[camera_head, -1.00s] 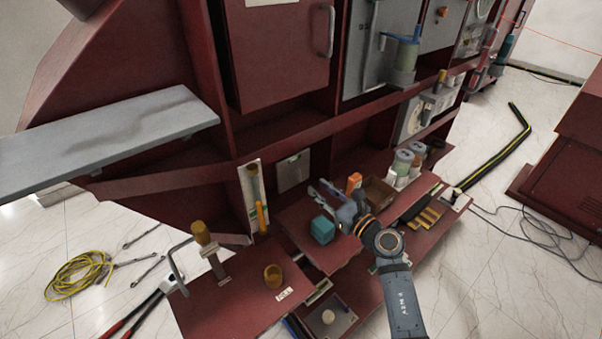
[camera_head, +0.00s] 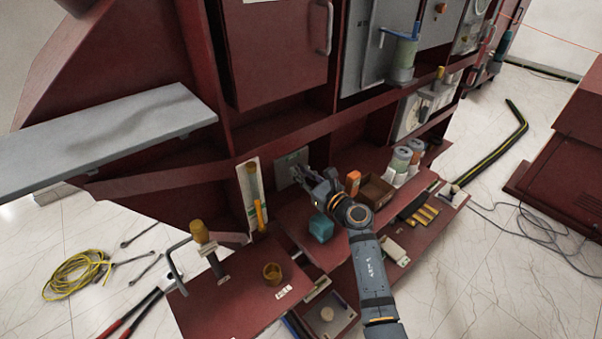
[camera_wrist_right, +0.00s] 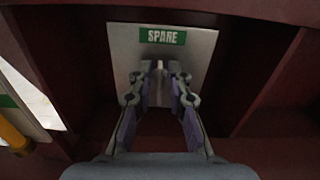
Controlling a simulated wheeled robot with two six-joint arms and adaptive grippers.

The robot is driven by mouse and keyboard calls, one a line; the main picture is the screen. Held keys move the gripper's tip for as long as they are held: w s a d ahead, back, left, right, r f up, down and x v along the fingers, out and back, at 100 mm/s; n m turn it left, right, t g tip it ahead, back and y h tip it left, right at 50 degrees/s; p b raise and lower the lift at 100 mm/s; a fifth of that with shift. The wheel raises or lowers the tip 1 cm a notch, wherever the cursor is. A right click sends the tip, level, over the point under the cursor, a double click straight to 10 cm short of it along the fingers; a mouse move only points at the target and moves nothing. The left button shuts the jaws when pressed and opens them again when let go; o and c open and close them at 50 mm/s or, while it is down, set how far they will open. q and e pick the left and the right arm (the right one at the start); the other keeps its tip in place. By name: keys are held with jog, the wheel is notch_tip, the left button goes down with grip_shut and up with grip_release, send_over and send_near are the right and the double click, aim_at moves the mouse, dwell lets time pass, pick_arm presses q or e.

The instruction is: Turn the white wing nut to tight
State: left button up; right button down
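A pale grey plate with a green SPARE label (camera_wrist_right: 163,36) fills the top middle of the right wrist view. In the head view the plate (camera_head: 287,160) is upright at the back of the cabinet recess. A small pale form on the plate, seemingly the white wing nut (camera_wrist_right: 154,67), shows between my fingertips; its shape is partly hidden. My right gripper (camera_wrist_right: 159,84) is open, one finger on each side of it. I cannot tell whether the fingers touch it. In the head view the right gripper (camera_head: 302,178) reaches to the plate. My left gripper is not in view.
Dark red cabinet walls border the recess.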

jog(key=shift+w+d+f+m+p, duration=0.1)
jog(key=shift+d+m+p, duration=0.05)
jog(key=shift+m+p, duration=1.45)
jog(key=shift+w+d+m+p, duration=0.15)
jog(key=shift+m+p, duration=1.1)
jog(key=shift+m, duration=0.65)
jog(key=c, duration=1.5)
grip_release()
jog(key=v, duration=1.2)
